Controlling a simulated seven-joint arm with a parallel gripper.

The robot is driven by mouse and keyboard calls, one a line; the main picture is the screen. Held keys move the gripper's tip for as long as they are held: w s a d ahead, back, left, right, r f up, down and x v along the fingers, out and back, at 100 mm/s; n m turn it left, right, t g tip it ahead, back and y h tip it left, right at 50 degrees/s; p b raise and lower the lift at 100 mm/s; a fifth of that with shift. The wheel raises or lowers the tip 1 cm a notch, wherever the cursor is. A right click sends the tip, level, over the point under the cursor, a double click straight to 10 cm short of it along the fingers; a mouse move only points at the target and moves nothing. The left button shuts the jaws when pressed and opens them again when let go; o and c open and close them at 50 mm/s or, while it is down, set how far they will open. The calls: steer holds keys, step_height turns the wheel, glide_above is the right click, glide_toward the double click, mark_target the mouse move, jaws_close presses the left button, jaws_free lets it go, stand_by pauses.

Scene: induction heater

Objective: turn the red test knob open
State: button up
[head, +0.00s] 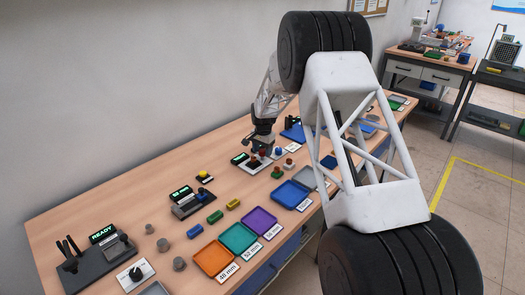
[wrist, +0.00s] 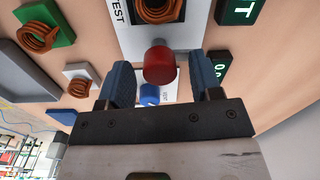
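The red test knob (wrist: 159,64) is in the middle of the wrist view, on a white panel marked TEST (wrist: 126,25). My gripper (wrist: 160,75) is open, with one blue-grey finger to each side of the knob. A gap shows between the knob and each finger, so it does not look gripped. In the head view my gripper (head: 263,143) is low over the test station at the middle of the bench. The knob cannot be clearly made out there.
A copper coil (wrist: 160,9) sits on the panel beyond the knob. A blue knob (wrist: 150,95) is partly behind my gripper. Green-lit displays (wrist: 236,12) stand on the right. Coils on a green block (wrist: 60,20) and a white block (wrist: 93,70) lie left. Coloured trays (head: 238,239) line the bench front.

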mark_target(263, 151)
steer(key=shift+r, duration=0.1)
steer(key=shift+s+r, duration=0.1)
steer(key=shift+r, duration=3.7)
steer(key=shift+d+r, duration=0.1)
steer(key=shift+s+r, duration=0.15)
steer(key=s+d+r+n, duration=0.1)
steer(key=s+d+r, duration=0.2)
steer(key=s+r, duration=0.55)
steer(key=s+d+r+n+t, duration=0.1)
steer(key=s+d+r, duration=0.35)
steer(key=s, duration=0.75)
steer(key=s+d+r+n, duration=0.2)
steer(key=s+r, duration=0.6)
steer(key=s, duration=0.2)
steer(key=s+d+f+n, duration=0.1)
steer(key=s+d, duration=0.1)
steer(key=s, duration=1.5)
steer(key=s+d+n+t, duration=0.1)
steer(key=s+d+n, duration=0.1)
steer(key=s, duration=1.5)
steer(key=shift+s+d+f, duration=0.25)
steer(key=shift+d+f, duration=0.1)
steer(key=shift+f, duration=0.05)
